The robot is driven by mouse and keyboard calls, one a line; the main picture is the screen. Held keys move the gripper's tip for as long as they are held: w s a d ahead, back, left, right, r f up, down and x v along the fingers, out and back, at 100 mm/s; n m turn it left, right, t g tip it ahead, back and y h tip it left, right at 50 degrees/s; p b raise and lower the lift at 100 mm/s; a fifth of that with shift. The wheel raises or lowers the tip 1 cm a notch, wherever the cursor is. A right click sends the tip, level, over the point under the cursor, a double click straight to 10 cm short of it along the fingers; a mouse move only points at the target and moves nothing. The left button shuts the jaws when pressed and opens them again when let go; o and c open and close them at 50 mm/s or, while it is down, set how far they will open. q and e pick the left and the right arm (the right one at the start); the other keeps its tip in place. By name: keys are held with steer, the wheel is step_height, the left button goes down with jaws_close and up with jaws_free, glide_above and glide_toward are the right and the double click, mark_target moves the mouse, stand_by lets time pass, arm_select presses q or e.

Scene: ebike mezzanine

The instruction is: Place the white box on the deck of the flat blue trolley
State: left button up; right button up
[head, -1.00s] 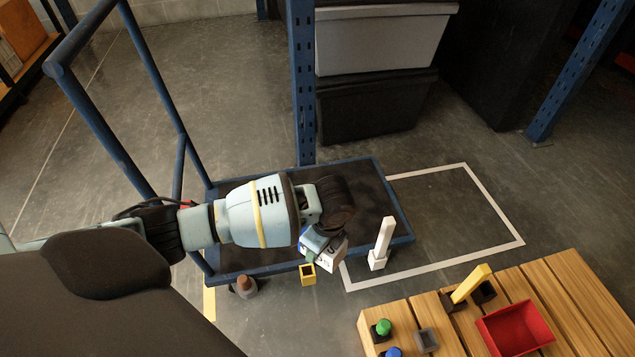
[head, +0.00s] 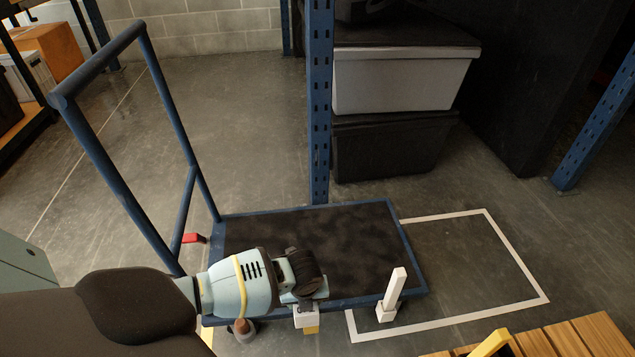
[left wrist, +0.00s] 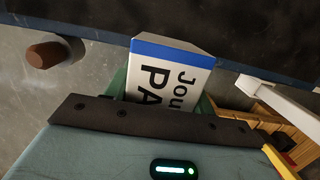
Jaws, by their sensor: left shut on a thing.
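The white box (head: 306,317) has a blue band and black lettering, clearest in the left wrist view (left wrist: 168,75). My left gripper (head: 303,300) is shut on it, with green fingers at its sides in the left wrist view. The flat blue trolley (head: 411,240) has a dark, empty deck and a tall blue handle at its left. The box shows at the trolley's front edge in the head view; its height above the floor is hard to judge. My arm hides part of the deck's front left. My right gripper is not in view.
A white post (head: 393,290) stands by the trolley's front right corner. A wooden slatted table (head: 580,335) is at the lower right. A blue rack upright (head: 319,110) and stacked bins (head: 400,80) stand behind the trolley.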

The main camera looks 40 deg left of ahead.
arm_select(q)
steer(key=w+a+b, duration=0.2)
steer(key=w, duration=0.1)
steer(key=w+a+f+b, duration=0.1)
steer(key=w+a, duration=0.1)
steer(key=w, duration=0.2)
steer(key=w+a+b, duration=0.2)
steer(key=w, duration=0.1)
steer(key=shift+w+a+f+b, duration=0.15)
steer(key=shift+a+f+b, duration=0.1)
steer(key=shift+b, duration=0.1)
steer(key=shift+w+a+r, duration=0.1)
steer(key=shift+w+a, duration=0.05)
steer(key=shift+w, duration=0.05)
steer(key=shift+w+a, duration=0.1)
steer(key=shift+w, duration=0.1)
steer(key=f+b, duration=0.3)
steer(key=shift+w+a+f, duration=0.2)
steer(key=shift+w+f, duration=0.1)
steer(key=shift+w, duration=0.05)
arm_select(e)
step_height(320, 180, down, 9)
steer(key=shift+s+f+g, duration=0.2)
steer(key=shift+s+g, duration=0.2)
arm_select(q)
steer(key=shift+f, duration=0.15)
steer(key=o, duration=1.1)
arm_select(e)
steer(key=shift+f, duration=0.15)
